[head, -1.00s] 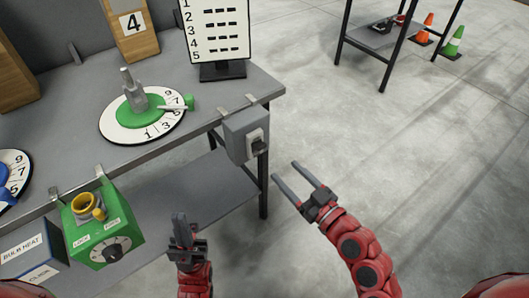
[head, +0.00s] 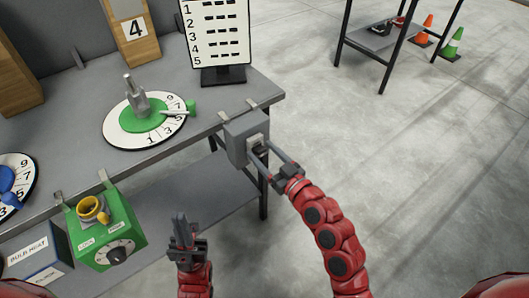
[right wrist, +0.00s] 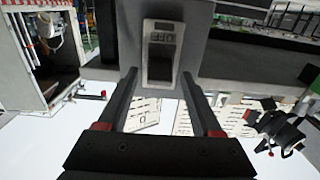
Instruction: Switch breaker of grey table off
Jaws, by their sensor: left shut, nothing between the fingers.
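The breaker (head: 242,140) is a grey box hung on the front edge of the grey table (head: 80,125), near its right corner. In the right wrist view its light switch plate (right wrist: 148,76) has a dark opening and lettering that looks like an upside-down OFF. My right gripper (head: 261,154) is open, its two fingers reaching towards the breaker's face. In the right wrist view the fingers (right wrist: 159,78) lie either side of the switch plate, with nothing held; contact cannot be told. My left gripper (head: 180,218) is shut and empty, below the table's front edge.
A green box (head: 120,230) with a yellow ring and a dial hangs left of the breaker. A white and green number dial (head: 118,133) and a sign (head: 215,35) stand on the table. Open floor lies to the right, with a dark rack (head: 372,52) and cones (head: 452,45) behind.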

